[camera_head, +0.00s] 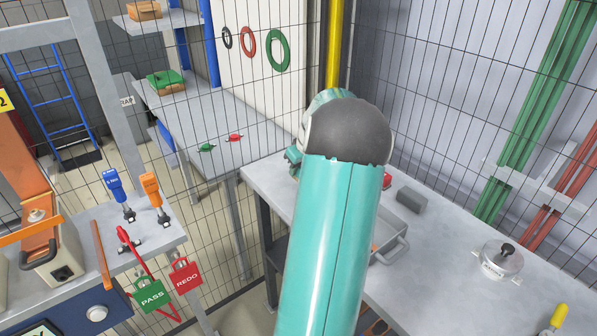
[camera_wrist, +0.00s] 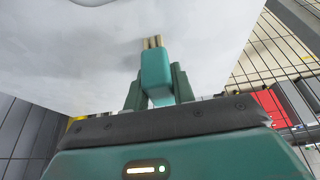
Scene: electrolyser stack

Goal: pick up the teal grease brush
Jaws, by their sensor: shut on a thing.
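The teal grease brush (camera_wrist: 155,66) shows in the wrist view as a teal block with short tan bristles at its far end. My gripper (camera_wrist: 157,82) is shut on it, with one dark green finger on each side. The bristles point away from my palm, toward a pale grey surface; I cannot tell whether they touch it. In the head view my teal arm covers the middle, so the brush and my fingers are hidden there.
A grey bench (camera_head: 440,255) on the right carries a grey tray (camera_head: 402,243), a grey block (camera_head: 411,201) and a clear round container (camera_head: 499,262). A left bench (camera_head: 165,235) holds blue and orange tools (camera_head: 114,186). Wire mesh fencing (camera_head: 450,100) stands behind.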

